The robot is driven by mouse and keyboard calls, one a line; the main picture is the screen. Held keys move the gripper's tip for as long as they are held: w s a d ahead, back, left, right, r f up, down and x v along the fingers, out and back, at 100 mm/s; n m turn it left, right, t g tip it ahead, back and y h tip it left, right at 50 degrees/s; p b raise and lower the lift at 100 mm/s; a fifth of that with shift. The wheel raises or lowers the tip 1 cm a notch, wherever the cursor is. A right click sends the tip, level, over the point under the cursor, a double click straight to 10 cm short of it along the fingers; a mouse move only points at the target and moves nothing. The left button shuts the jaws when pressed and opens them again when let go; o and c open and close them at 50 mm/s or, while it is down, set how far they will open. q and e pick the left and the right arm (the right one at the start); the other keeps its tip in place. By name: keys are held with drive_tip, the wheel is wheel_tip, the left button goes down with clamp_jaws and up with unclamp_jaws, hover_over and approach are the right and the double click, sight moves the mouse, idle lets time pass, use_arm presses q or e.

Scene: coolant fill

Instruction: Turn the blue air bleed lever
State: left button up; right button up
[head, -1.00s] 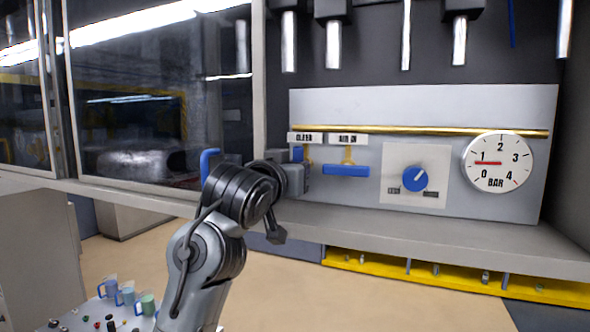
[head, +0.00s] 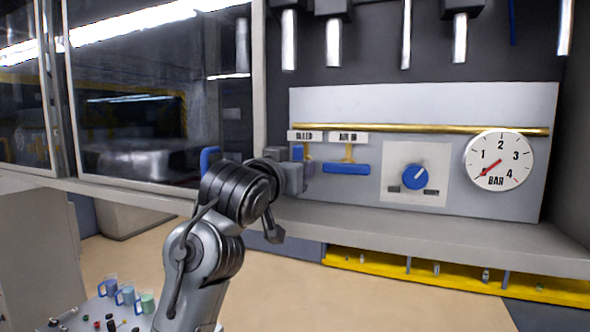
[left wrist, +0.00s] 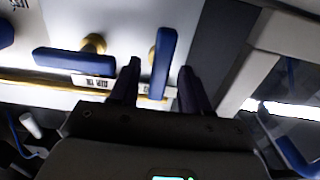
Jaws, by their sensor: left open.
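The blue bleed lever (head: 298,152) is under the left label on the panel, mostly hidden behind my left gripper (head: 293,178) in the head view. In the left wrist view the bleed lever (left wrist: 162,62) stands crosswise to the brass pipe. My left gripper (left wrist: 160,70) is open there, one dark finger on each side of the lever, with gaps visible. The blue AIR IN lever (head: 346,169) lies parallel to the pipe and also shows in the left wrist view (left wrist: 75,62). My right gripper is in neither view.
A brass pipe (head: 430,130) runs along the panel. A blue knob (head: 415,176) and a round pressure gauge (head: 498,161), its red needle near 0, are to the right. A glass cabinet door with a blue handle (head: 209,158) is left of my arm.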

use_arm(q)
drive_tip(key=b+v, duration=0.4)
drive_tip(key=v, duration=0.6)
drive_tip(key=shift+b, duration=0.35)
drive_tip(key=shift+s+a, duration=0.1)
